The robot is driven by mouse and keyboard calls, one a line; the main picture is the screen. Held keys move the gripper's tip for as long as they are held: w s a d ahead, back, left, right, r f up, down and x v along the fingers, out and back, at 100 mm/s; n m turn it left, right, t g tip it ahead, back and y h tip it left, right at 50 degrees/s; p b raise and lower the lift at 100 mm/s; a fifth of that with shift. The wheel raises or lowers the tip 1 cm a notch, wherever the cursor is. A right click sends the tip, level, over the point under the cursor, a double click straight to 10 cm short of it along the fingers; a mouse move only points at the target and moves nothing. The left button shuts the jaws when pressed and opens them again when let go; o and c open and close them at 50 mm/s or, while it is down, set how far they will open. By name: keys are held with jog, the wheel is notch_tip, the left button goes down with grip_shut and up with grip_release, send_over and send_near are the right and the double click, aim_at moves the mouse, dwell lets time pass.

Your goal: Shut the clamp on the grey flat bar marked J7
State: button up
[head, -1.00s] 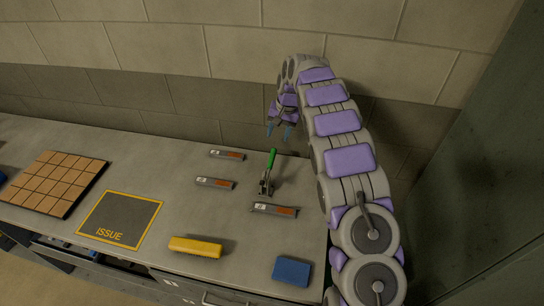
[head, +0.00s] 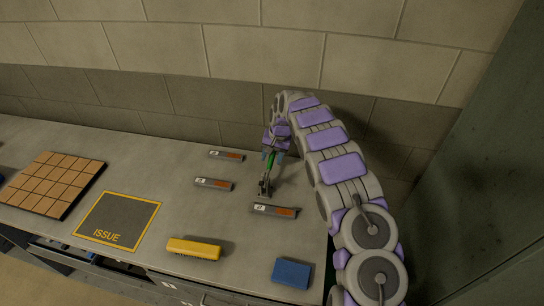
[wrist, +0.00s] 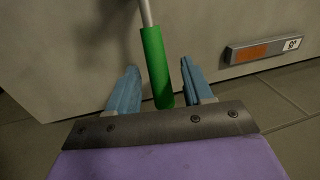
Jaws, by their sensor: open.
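The clamp (head: 265,188) stands on the bench with its green handle (wrist: 154,62) raised. My gripper (head: 274,153) is down over the upper part of the handle. In the wrist view, the handle lies between my two blue fingers, with a gap visible on the right side; I cannot tell if the left finger touches it. Three grey flat bars with orange patches and white labels lie near the clamp: a far one (head: 226,155), a middle one (head: 213,184) and a near one (head: 275,210) by the clamp's base. The labels are too small to read as J7.
A yellow block (head: 194,248) and a blue block (head: 291,273) lie near the front edge. A dark ISSUE mat (head: 118,218) and a tiled board (head: 52,184) lie to the left. A block wall stands behind the bench, and a dark panel (head: 470,200) is at right.

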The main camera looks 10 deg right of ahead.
grip_shut()
dwell(0.3)
dwell(0.3)
